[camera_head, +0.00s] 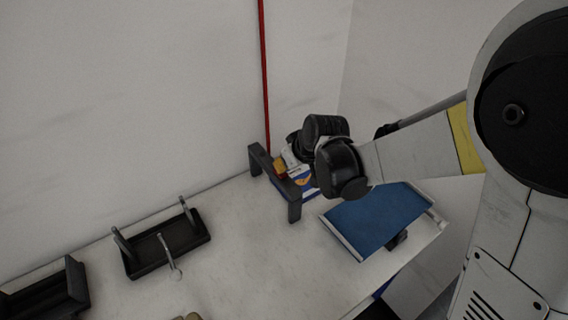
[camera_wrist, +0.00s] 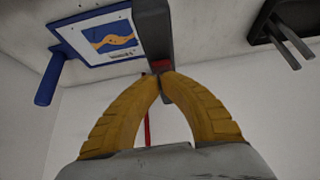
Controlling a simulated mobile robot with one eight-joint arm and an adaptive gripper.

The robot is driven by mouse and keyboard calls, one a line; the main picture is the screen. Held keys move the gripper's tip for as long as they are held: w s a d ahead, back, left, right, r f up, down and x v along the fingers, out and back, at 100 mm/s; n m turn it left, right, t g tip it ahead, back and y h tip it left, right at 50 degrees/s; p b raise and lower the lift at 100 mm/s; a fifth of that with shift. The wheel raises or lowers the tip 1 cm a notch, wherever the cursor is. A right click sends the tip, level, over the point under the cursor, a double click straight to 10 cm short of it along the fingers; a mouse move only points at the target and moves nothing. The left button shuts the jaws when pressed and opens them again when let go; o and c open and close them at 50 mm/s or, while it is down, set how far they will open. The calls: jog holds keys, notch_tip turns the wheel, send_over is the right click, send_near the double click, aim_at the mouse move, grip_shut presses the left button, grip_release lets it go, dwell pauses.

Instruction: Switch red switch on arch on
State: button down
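The dark grey arch (camera_head: 295,205) stands on the white table against the wall; it also shows in the wrist view (camera_wrist: 153,32). The red switch (camera_wrist: 162,66) shows on the arch's face in the wrist view, just beyond my fingertips. My gripper (camera_wrist: 160,76) has yellow fingers whose tips come together right at the switch. I cannot tell whether they touch it. In the head view my gripper (camera_head: 280,168) is at the arch, and the switch cannot be made out there.
A blue-framed board with an orange and blue picture (camera_wrist: 112,40) stands beside the arch. A tilted blue panel (camera_head: 375,220) is to the right. A black tray with metal hooks (camera_head: 165,258) is to the left. A thin red pole (camera_head: 264,80) runs along the wall.

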jog(key=shift+s+d+f+t+y+b, duration=0.15)
jog(key=shift+f+t+y+b, duration=0.2)
jog(key=shift+f+b, duration=0.65)
jog(key=shift+s+t+y+b, duration=0.1)
jog(key=shift+t+y+b, duration=0.25)
jog(key=shift+b, duration=0.6)
jog(key=shift+r+t, duration=0.3)
jog(key=shift+t, duration=0.1)
jog(key=shift+r, duration=0.2)
jog(key=shift+w+a+r, duration=0.2)
jog(key=shift+w+a, duration=0.25)
jog(key=shift+w, duration=0.2)
